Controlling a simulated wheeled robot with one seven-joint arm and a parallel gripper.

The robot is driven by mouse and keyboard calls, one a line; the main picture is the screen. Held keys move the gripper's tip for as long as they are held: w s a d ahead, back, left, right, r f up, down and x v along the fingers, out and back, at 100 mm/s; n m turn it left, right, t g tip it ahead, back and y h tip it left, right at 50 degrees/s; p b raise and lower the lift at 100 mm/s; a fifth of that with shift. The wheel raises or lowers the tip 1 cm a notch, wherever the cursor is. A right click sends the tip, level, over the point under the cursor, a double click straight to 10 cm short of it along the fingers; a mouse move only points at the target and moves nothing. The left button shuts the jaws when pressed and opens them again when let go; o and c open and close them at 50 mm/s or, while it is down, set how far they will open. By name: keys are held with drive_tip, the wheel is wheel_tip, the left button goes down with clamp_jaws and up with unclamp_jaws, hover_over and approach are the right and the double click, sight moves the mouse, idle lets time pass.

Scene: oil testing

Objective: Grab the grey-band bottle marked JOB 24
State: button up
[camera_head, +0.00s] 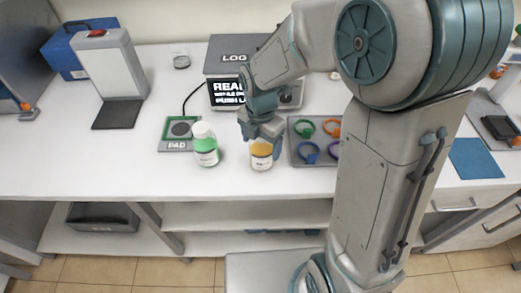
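Two bottles stand near the front edge of the white table. The left bottle (205,150) has a white cap, green contents and a pale label. The right bottle (261,156) has yellow-orange contents and a pale label. My gripper (262,141) points down over the right bottle and hides its top. I cannot tell whether the fingers touch it or are closed on it. The label print is too small to read, so I cannot make out JOB 24 or a grey band on either bottle.
A green-framed pad (168,145) lies behind and left of the left bottle. A grey tray (296,156) with coloured rings is close to my gripper's right. A device with a lit screen (227,93) stands behind. The table's left front is clear.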

drive_tip(key=c, duration=1)
drive_tip(key=shift+c, duration=0.2)
drive_tip(key=shift+r, duration=0.15)
